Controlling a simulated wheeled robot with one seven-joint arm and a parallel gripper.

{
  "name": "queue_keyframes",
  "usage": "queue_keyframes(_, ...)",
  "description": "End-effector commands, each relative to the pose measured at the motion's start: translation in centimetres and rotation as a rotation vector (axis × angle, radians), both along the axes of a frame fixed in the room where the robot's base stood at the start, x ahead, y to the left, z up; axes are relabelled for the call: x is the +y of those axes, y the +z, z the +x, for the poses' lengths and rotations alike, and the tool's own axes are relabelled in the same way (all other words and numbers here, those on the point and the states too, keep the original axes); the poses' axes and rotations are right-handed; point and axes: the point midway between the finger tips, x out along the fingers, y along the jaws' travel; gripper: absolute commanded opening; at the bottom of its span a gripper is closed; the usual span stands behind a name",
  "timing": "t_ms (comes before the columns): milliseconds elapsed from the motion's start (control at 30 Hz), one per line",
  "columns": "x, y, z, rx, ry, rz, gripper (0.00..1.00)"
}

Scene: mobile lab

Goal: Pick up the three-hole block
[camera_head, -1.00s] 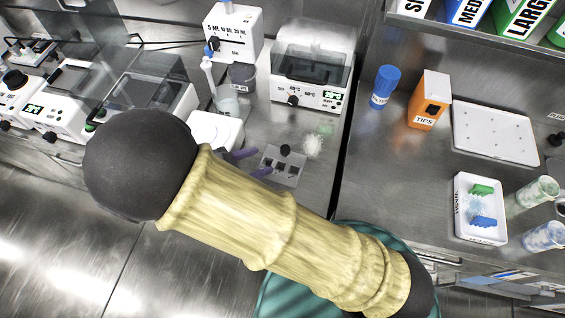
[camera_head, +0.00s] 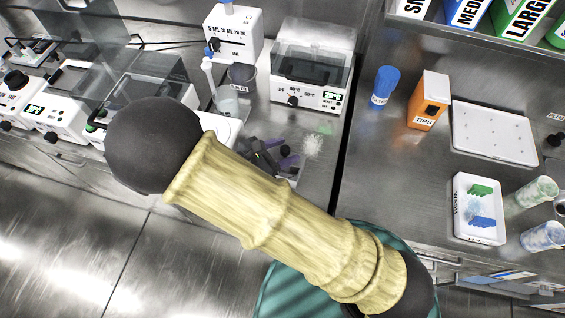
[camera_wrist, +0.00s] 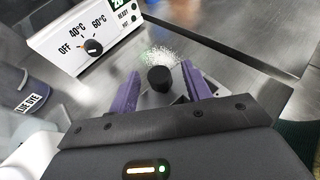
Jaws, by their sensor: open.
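The three-hole block is a grey block with a black round knob on top. In the wrist view the block (camera_wrist: 150,99) shows between my two purple fingers, its knob standing in the gap with space on both sides. My gripper (camera_wrist: 160,76) is open around the knob; I cannot tell whether a finger touches it. In the head view my gripper (camera_head: 279,153) is over the block (camera_head: 291,172) and hides most of it. The holes are largely hidden by the gripper.
A white heater (camera_head: 311,68) with a dial stands behind the block, a dark beaker (camera_head: 242,77) to its left. White granules (camera_head: 312,146) lie just beyond the block. Across a gap on the right counter are an orange tips box (camera_head: 428,100) and a white tray (camera_head: 494,133).

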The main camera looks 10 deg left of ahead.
Motion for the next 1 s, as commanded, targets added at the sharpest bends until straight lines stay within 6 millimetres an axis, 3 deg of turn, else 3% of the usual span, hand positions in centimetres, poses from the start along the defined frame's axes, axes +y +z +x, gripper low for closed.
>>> queue_keyframes(600,-0.54,-0.35,0.54,0.001,0.0,0.001,0.49)
queue_keyframes(667,-0.53,-0.35,0.54,0.001,0.0,0.001,0.41)
queue_keyframes(867,-0.53,-0.35,0.54,0.001,0.0,0.001,0.01)
queue_keyframes(1000,-0.53,-0.35,0.54,0.0,0.001,0.001,0.0)
